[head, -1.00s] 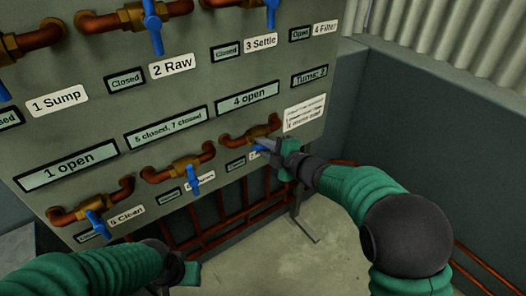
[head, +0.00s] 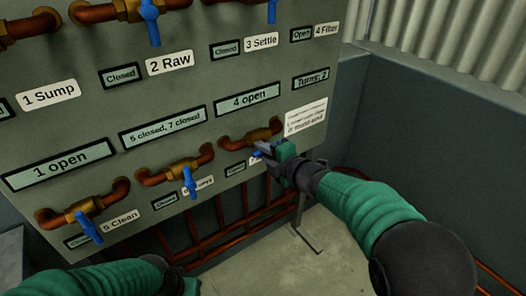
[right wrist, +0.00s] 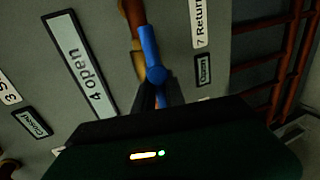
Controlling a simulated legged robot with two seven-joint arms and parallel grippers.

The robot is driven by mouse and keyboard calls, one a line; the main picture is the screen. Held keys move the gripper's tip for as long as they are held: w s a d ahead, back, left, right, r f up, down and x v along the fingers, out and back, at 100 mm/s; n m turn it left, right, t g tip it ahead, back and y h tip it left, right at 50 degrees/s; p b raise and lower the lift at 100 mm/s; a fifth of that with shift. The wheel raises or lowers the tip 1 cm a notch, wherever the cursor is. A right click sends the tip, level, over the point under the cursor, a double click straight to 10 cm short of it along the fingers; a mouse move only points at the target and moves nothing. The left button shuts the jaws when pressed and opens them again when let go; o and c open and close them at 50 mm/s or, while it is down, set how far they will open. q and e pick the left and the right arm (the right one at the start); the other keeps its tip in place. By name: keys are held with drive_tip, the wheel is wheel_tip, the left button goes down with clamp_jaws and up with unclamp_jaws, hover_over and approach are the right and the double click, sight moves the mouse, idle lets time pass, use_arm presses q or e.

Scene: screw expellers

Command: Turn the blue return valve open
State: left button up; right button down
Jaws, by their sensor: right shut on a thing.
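The return valve has a brass body (head: 263,135) on a copper pipe at the lower right of the panel. Its blue handle (head: 257,154) is mostly hidden by my right gripper (head: 265,150), which is shut on it. In the right wrist view the blue handle (right wrist: 151,50) runs down between the dark fingers (right wrist: 153,97).
Valves with blue handles labelled "5 Clean" (head: 88,226) and 6 (head: 188,182) stand to the left in the same row. Raw (head: 149,15) is above. Signs read "4 open" (head: 250,98) and "Turns: 2" (head: 311,79). Red pipes (head: 240,223) run below the panel; open floor lies beneath.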

drive_tip(key=c, duration=1.6)
unclamp_jaws()
drive_tip(key=shift+s+a+f, duration=0.1)
drive_tip(key=shift+s+f, duration=0.1)
drive_tip(key=shift+f, duration=0.15)
drive_tip(key=shift+o, duration=1.1)
drive_tip(key=shift+r, duration=0.2)
drive_tip(key=p+v, duration=0.3)
drive_tip(key=v, duration=1.3)
drive_tip(key=shift+s+d, duration=0.25)
drive_tip(key=shift+s, duration=0.05)
